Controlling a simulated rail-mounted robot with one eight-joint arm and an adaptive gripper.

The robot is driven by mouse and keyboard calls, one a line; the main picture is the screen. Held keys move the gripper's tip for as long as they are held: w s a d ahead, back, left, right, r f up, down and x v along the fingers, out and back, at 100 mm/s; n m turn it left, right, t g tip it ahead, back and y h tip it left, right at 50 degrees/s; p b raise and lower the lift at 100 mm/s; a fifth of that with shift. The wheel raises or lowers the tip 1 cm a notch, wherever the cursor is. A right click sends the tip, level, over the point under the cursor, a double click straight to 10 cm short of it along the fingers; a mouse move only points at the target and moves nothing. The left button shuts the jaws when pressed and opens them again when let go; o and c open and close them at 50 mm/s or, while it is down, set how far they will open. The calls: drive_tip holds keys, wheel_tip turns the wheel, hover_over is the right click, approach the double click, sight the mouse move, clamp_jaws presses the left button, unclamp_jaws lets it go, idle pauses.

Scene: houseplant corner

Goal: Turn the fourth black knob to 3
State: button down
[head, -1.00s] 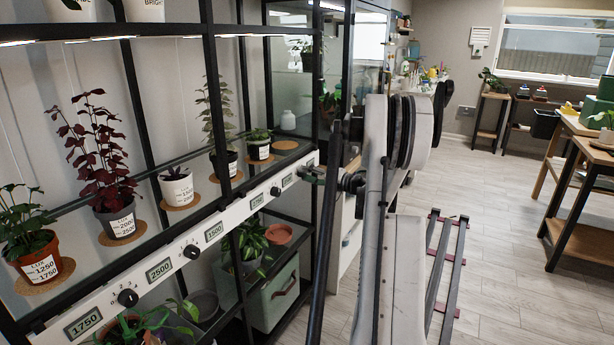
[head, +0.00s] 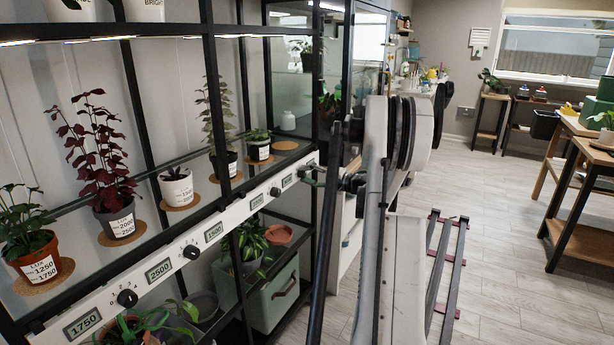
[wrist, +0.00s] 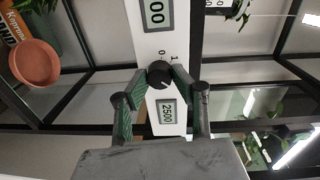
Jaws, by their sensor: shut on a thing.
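A black knob (wrist: 160,75) on the white panel strip (wrist: 146,42) sits between my gripper's fingertips (wrist: 161,79) in the wrist view. The green-and-dark fingers are shut on it from both sides. A pale pointer mark shows on its face, but the number it points at cannot be read. The digits 0 and 1 show beside it, and a 2500 display (wrist: 167,114) lies on its gripper side. In the head view my gripper (head: 306,171) is at the strip's far right end and hides this knob. Nearer black knobs (head: 127,298), (head: 191,251), (head: 275,191) stand free along the strip.
Potted plants on cork mats stand on the shelf above the strip, including a dark red one (head: 118,222). A green box (head: 275,298) and a terracotta saucer (head: 278,234) sit below. Black rack posts (head: 216,95) stand close by. The floor (head: 500,270) at right is clear.

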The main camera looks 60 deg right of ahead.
drive_tip(key=c, duration=1.4)
unclamp_jaws()
drive_tip(key=shift+c, duration=0.2)
drive_tip(key=s, duration=1.2)
drive_tip(key=shift+d+r, duration=0.3)
drive_tip(key=shift+d, duration=0.1)
